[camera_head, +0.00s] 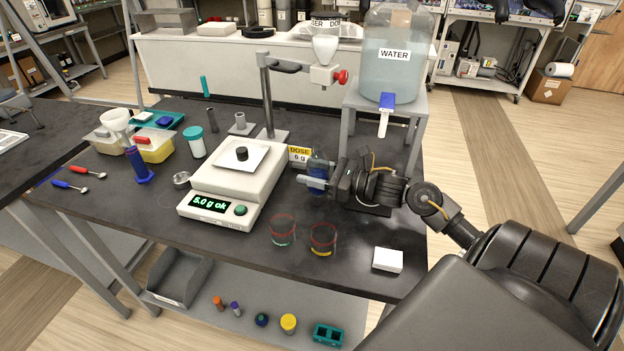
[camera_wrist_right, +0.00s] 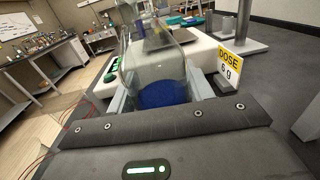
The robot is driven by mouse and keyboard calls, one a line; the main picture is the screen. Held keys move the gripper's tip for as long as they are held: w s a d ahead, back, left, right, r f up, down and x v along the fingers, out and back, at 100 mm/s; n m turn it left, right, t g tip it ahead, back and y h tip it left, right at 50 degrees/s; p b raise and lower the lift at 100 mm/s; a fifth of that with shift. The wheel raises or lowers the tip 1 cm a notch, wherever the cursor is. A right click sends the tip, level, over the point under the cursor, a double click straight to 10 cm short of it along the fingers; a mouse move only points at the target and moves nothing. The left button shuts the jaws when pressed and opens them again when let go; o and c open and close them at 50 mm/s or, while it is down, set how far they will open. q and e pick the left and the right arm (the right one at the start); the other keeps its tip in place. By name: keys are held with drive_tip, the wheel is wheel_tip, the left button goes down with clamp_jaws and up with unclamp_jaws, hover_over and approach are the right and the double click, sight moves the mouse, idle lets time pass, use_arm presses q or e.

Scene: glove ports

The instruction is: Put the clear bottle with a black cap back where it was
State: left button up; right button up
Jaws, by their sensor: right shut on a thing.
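My right gripper (camera_head: 314,183) comes in from the right and is shut on a clear bottle (camera_head: 319,165). The bottle stands roughly upright at the table, just right of the scale. Its clear wall and a blue part low down show between the fingers in the right wrist view (camera_wrist_right: 158,75). I cannot make out a black cap on it. I cannot tell whether its base touches the table. My left gripper is not in view.
The scale (camera_head: 225,215) reads 5.0 g ok and bears a white dish with a small black piece (camera_head: 242,154). The DOSE 6 g sign (camera_head: 300,154) is behind the bottle. Two glass beakers (camera_head: 283,230) (camera_head: 323,238) stand in front. The water tank (camera_head: 394,60) stands behind on its stand.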

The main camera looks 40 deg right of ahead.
wheel_tip(320, 180, down, 2)
drive_tip(key=shift+f+p, duration=0.1)
drive_tip(key=shift+p, duration=0.3)
drive_tip(key=shift+f, duration=0.15)
drive_tip(key=shift+f, duration=0.1)
drive_tip(key=shift+f+b, duration=0.1)
drive_tip(key=shift+b, duration=0.2)
drive_tip(key=o, duration=1.4)
drive_tip(key=shift+o, duration=0.2)
